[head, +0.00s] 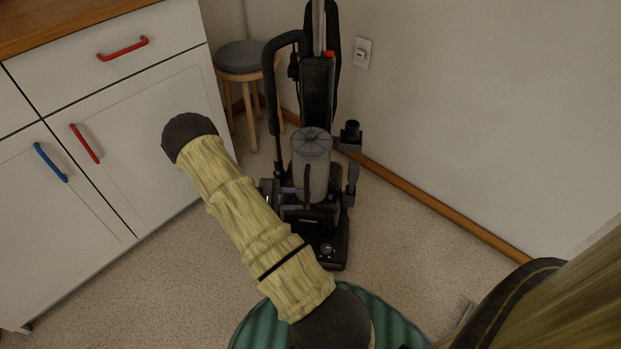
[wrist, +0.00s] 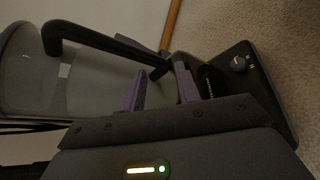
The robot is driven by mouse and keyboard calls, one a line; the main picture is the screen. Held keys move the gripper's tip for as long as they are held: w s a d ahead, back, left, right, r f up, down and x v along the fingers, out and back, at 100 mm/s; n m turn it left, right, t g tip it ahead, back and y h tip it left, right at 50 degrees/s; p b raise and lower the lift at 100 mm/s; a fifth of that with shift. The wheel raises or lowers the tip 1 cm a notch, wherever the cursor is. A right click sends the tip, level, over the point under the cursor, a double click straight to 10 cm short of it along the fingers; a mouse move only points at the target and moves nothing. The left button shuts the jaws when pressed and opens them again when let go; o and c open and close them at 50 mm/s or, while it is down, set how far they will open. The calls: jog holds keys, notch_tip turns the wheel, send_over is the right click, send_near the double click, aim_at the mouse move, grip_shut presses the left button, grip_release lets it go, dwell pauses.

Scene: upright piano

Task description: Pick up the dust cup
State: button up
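The dust cup (head: 311,170) is a clear grey cylinder with a round ribbed lid, upright in the black upright vacuum cleaner (head: 318,95). In the wrist view the cup (wrist: 28,75) fills the left side, with its black handle (wrist: 100,41) reaching across toward my fingers. My gripper (wrist: 160,72) has two purple fingers standing apart, with the handle's lower end between or just beyond their tips. I cannot tell whether they touch it. In the head view my gripper (head: 294,191) is at the cup's lower left front, partly hidden by my arm.
White cabinets (head: 110,110) with red and blue handles stand at the left. A round stool (head: 243,58) is behind the vacuum. A wall with a wooden baseboard (head: 440,214) and an outlet (head: 362,53) is at the right. Speckled floor (head: 420,265) is clear right of the vacuum.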

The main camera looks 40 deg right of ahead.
jog(key=shift+x, duration=1.05)
grip_shut()
